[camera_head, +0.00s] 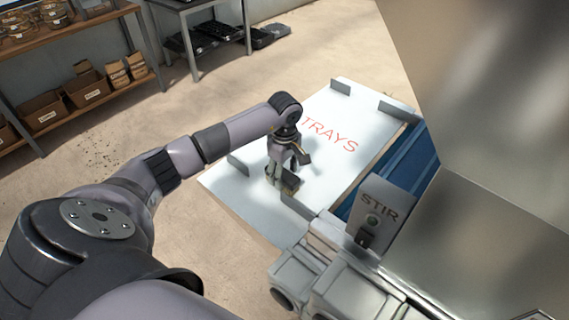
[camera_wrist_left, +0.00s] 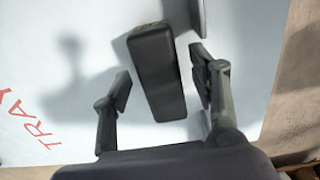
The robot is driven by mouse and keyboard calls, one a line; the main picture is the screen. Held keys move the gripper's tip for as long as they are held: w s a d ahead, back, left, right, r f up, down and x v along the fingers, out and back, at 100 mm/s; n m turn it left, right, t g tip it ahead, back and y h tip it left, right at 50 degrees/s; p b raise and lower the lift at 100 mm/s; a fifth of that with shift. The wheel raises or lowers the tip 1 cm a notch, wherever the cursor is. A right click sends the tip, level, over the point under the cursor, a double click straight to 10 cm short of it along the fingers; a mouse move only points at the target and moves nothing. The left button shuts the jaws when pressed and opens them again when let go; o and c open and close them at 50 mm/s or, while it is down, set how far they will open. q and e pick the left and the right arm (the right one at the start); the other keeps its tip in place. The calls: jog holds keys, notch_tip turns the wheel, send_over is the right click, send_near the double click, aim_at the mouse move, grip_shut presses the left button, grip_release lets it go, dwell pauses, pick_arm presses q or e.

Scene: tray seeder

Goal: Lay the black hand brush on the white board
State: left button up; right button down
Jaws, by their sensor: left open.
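The white board (camera_head: 337,103) carries red "TRAYS" lettering. It also fills most of the left wrist view (camera_wrist_left: 45,65). The black hand brush (camera_wrist_left: 157,72) shows there as a dark oblong block between my left gripper's fingers, with a visible gap to each finger. It seems to lie on the board, though its contact is hard to tell. My left gripper (camera_head: 281,178) points down over the near part of the board, open around the brush. In the head view the gripper mostly hides the brush. My right gripper is not in view.
Low grey brackets stand along the board's edges, such as the far one (camera_head: 341,87). A large metal body fills the right side. Shelves with boxes (camera_head: 43,112) stand at the back left.

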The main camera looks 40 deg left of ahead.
aim_at(284, 174)
pick_arm(q)
notch_tip(284, 174, up, 11)
jog(key=b, duration=0.2)
jog(key=shift+r, duration=0.2)
dwell(0.4)
